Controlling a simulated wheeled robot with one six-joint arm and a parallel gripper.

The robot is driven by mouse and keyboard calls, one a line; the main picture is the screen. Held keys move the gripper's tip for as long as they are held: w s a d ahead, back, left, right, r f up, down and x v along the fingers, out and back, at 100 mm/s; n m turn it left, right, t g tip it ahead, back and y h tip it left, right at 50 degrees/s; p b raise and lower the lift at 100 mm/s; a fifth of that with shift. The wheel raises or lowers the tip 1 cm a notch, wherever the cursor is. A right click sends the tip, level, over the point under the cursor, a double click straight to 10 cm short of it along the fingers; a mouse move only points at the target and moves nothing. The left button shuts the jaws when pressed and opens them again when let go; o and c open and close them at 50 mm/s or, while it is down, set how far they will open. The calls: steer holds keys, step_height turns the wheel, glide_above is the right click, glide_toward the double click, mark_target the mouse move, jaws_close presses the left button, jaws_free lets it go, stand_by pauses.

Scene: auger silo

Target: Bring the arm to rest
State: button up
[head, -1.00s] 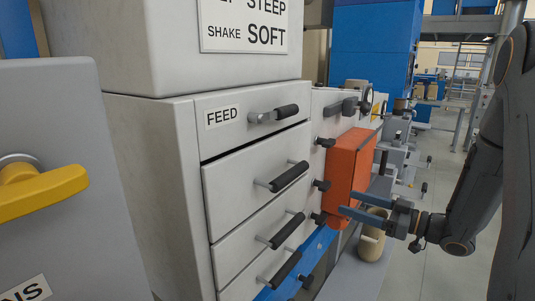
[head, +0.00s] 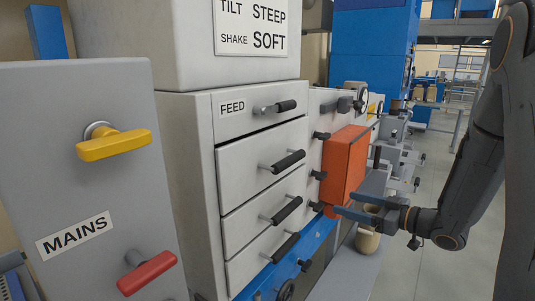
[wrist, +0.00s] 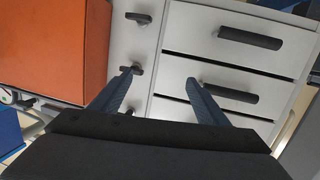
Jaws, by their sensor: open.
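My gripper (head: 362,208) is at the right of the head view, in front of the lower part of an orange box (head: 345,165) on the cabinet side. Its two blue-grey fingers are apart with nothing between them. In the wrist view the fingers (wrist: 160,95) point toward a pale drawer front with black handles. The orange box (wrist: 55,50) stands left of the fingers there. I cannot tell whether a finger touches anything. My arm comes in from the right edge of the head view.
A grey panel marked MAINS (head: 85,190) with a yellow handle (head: 113,145) and a red handle (head: 147,272) stands at the left. Pale drawers (head: 262,160), the top one marked FEED, are in the middle. A beige container (head: 368,240) is below my gripper. Open floor (head: 420,235) lies at the right.

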steer(key=s+a+f+m+g+h, duration=0.1)
steer(key=s+f+m+g+h, duration=0.1)
steer(key=s, duration=0.6)
steer(key=s+a+f+m+g+h+b, duration=0.1)
steer(key=s+m+g+h, duration=0.3)
steer(key=s, duration=0.4)
steer(key=s+a+f+m+g+h+b, duration=0.1)
steer(key=s+a+f+m+g+h, duration=0.2)
steer(key=s, duration=0.5)
steer(key=shift+s+a+f+g+h, duration=0.3)
steer(key=shift+g+h, duration=0.3)
steer(key=shift+h, duration=0.5)
